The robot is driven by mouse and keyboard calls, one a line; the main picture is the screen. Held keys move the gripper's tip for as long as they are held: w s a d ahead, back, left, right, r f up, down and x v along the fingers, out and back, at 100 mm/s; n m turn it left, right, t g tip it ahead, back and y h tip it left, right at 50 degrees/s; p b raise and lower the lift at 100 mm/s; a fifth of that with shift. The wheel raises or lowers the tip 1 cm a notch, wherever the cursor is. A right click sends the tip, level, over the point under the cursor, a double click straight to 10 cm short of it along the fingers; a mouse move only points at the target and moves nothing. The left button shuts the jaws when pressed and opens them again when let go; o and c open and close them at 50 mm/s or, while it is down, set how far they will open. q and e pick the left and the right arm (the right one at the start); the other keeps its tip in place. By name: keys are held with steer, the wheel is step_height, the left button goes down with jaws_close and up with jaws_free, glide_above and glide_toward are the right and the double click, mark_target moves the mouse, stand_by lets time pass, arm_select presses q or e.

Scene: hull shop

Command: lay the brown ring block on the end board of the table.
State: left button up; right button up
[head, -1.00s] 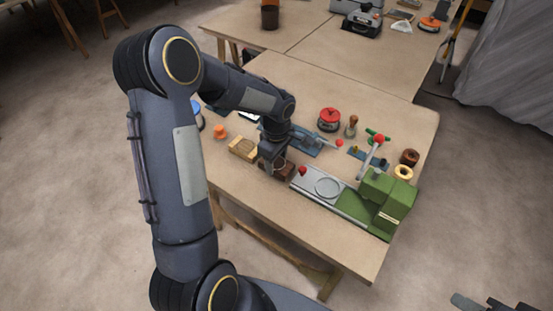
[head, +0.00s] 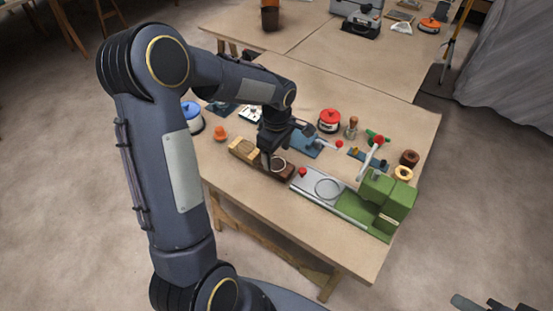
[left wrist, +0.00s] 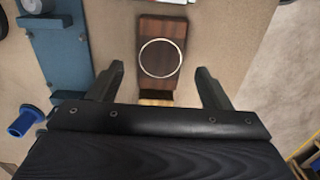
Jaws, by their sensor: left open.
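The brown ring block (head: 285,172) lies flat on the near table (head: 270,215) by its front edge, a pale ring on its top. In the left wrist view the block (left wrist: 160,55) shows whole, slightly beyond my fingertips and between their lines. My left gripper (head: 268,158) is above it, open and empty; its spread fingers (left wrist: 160,70) are apart from the block. I cannot make out which part of the tabletop is the end board. A dark piece at the lower right (head: 490,303) may be my right gripper; its jaws do not show clearly.
A light wooden block (head: 243,148) sits close to the brown block's left end. A green machine with a grey bed (head: 385,205) stands to its right. A blue fixture (head: 305,145) and a red-topped pot (head: 329,121) are behind. The table's front strip is clear.

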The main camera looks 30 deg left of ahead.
mark_target(277, 164)
arm_select(q)
step_height(277, 164, up, 8)
steer(key=f, duration=0.1)
steer(key=s+d+r+m+t+h, duration=0.25)
steer(key=s+r+m, duration=0.45)
steer(key=s, duration=0.4)
steer(key=s+d+m+t, duration=0.1)
steer(key=s+d+m, duration=0.1)
steer(key=s+m, duration=0.2)
steer(key=s+d+f+m+t+h, duration=0.1)
steer(key=s+d+m+t, duration=0.1)
steer(key=s+m, duration=0.2)
steer(key=s, duration=0.3)
steer(key=shift+d+f+m, duration=0.25)
steer(key=shift+d+m, duration=0.05)
steer(key=shift+d, duration=0.1)
steer(key=shift+s, duration=0.1)
